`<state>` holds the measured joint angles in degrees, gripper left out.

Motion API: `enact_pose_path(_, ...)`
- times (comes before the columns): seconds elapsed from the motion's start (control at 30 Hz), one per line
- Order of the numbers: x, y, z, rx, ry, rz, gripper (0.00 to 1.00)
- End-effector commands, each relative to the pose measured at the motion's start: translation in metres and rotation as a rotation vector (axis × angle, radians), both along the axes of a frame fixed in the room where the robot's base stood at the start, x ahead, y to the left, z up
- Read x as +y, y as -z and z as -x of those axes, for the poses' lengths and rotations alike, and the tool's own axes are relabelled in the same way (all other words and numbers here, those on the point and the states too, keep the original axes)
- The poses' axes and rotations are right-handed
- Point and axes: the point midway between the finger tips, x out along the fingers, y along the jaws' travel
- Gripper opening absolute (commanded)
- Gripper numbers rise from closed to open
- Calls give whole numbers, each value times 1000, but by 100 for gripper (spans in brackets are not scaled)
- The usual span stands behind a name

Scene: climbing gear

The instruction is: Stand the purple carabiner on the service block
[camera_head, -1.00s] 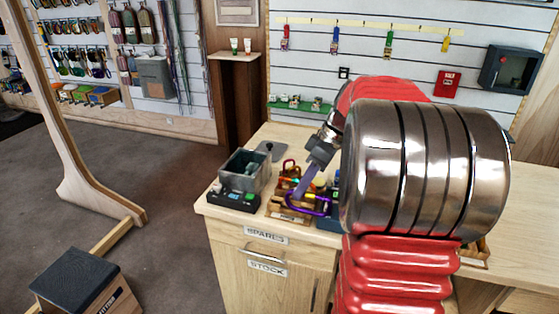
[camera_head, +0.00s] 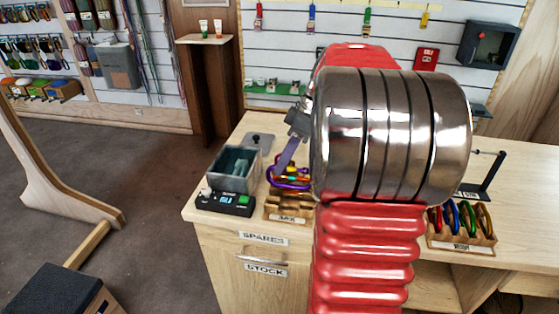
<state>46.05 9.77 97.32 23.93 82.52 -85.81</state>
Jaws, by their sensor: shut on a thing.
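The purple carabiner (camera_head: 276,183) hangs at the tip of my gripper (camera_head: 284,163), above the left part of the counter. My gripper is shut on it, and my large steel and red arm hides part of the area to its right. A small wooden block (camera_head: 287,210) with a label stands on the counter below and in front of the carabiner. Another wooden block (camera_head: 462,241) at the right holds several coloured carabiners upright. Both labels are too small to read surely, so I cannot tell which is the service block.
A grey bin (camera_head: 232,182) and a black device (camera_head: 224,204) stand left of the wooden block. Red, orange and yellow gear (camera_head: 300,171) lies close behind the carabiner. A black stand (camera_head: 487,180) rises at the right. Some counter right of my arm is bare.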

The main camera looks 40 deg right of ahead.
Motion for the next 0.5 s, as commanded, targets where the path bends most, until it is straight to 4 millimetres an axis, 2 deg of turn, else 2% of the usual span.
enact_pose_path(0.27,1,6,-1,1,-3,-2,0)
enact_pose_path(0.5,2,25,-1,2,-4,-2,0)
